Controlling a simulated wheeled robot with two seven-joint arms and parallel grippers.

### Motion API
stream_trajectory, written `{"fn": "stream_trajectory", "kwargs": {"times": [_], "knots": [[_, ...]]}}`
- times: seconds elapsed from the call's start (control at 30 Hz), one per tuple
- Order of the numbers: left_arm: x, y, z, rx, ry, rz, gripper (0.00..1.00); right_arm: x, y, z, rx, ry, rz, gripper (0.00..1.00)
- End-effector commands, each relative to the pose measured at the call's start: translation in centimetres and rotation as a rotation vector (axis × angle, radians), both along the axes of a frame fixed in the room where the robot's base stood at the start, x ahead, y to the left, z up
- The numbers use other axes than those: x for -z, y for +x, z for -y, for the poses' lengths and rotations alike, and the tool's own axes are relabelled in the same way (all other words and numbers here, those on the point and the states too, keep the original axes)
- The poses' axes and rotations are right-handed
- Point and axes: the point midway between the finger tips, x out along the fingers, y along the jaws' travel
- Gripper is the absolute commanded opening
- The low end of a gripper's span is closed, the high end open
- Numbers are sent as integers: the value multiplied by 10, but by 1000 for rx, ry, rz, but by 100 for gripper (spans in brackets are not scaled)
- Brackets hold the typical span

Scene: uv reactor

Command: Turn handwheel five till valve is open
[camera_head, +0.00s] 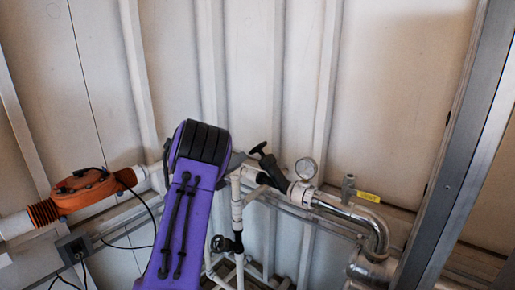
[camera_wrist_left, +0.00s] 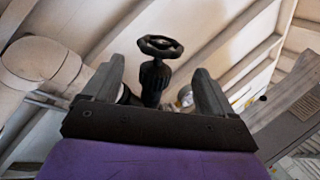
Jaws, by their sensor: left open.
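A black handwheel (camera_wrist_left: 160,45) on a thick dark valve stem stands between and beyond the two fingers of my left gripper (camera_wrist_left: 160,66) in the left wrist view. The gripper is open, and the fingers look apart from the wheel and stem. In the head view a black handwheel (camera_head: 258,148) sits on a tilted dark valve, just right of my purple left arm; it appears to be the same wheel. A second black handwheel (camera_head: 222,244) is lower on the white pipework. No number is readable on either wheel.
A round pressure gauge (camera_head: 306,168) and a shiny bent pipe (camera_head: 372,226) are right of the upper valve. A yellow label (camera_head: 368,196) is beyond them. An orange fitting (camera_head: 84,190) is on the left pipe. A metal post (camera_head: 470,150) stands at the right.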

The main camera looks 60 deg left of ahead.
Motion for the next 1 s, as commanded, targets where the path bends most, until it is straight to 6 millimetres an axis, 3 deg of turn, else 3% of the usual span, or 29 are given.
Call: {"fn": "stream_trajectory", "kwargs": {"times": [0.03,0.1,0.33,0.5,0.73,0.83,0.87,1.0], "knots": [[-11,11,2,4,-1,-2,86,-16,0,0,0,0,0,100],[-18,27,2,4,0,-3,86,-28,0,0,0,0,0,100],[-27,70,4,3,-3,-1,86,-52,0,0,0,0,0,100],[-27,82,5,0,-4,-1,86,-56,0,0,0,0,0,100],[-26,83,5,1,-5,-1,86,-55,0,0,0,0,0,100],[-26,83,5,1,-5,-1,53,-55,0,0,0,0,0,100],[-26,83,5,0,-4,-1,49,-55,0,0,0,0,0,100],[-26,83,5,0,-4,-3,49,-55,0,0,0,0,0,100]]}}
